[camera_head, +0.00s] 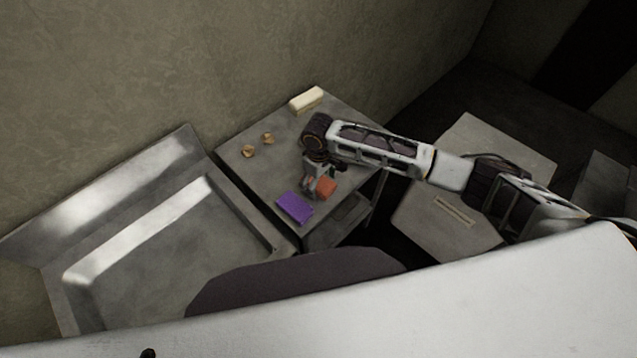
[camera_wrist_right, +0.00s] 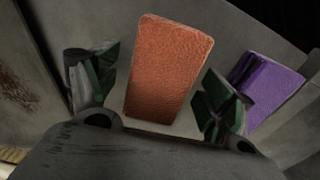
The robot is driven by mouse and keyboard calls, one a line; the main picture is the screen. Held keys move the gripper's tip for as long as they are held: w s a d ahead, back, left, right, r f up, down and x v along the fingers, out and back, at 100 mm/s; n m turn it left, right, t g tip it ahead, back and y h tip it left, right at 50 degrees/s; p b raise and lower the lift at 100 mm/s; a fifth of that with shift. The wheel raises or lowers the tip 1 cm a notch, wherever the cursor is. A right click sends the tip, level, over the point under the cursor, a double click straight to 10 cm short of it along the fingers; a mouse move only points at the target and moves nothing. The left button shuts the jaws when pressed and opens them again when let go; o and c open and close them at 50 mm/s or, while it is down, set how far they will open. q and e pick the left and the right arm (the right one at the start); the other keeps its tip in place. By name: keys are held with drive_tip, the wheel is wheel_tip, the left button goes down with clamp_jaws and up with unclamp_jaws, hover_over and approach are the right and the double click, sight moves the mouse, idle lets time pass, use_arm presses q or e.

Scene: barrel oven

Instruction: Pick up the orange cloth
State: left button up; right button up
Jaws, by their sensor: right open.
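The orange cloth (camera_head: 326,188) is a small folded block on the grey table, partly covered by my right gripper in the head view. In the right wrist view the orange cloth (camera_wrist_right: 166,68) stands out between the two open fingers, with a gap on each side. My right gripper (camera_head: 318,190) is open and points down at the cloth from above. It also shows in the right wrist view (camera_wrist_right: 155,92), its dark fingers apart and empty. I cannot tell how far the fingertips are above the table. My left gripper is not in view.
A purple cloth (camera_head: 295,207) lies close to the orange one, and also shows in the right wrist view (camera_wrist_right: 268,92). Two small brown pieces (camera_head: 249,151) and a cream block (camera_head: 306,100) sit farther back on the table (camera_head: 285,168). A metal sink basin (camera_head: 160,240) adjoins on the left.

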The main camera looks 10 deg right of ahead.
idle(0.4)
drive_tip(key=c, duration=1.1)
drive_tip(key=shift+r, duration=0.1)
drive_tip(key=shift+r+b, duration=0.3)
drive_tip(key=shift+r, duration=4.6)
drive_tip(key=o, duration=0.4)
drive_tip(key=shift+c, duration=1.4)
drive_tip(key=shift+a, duration=0.15)
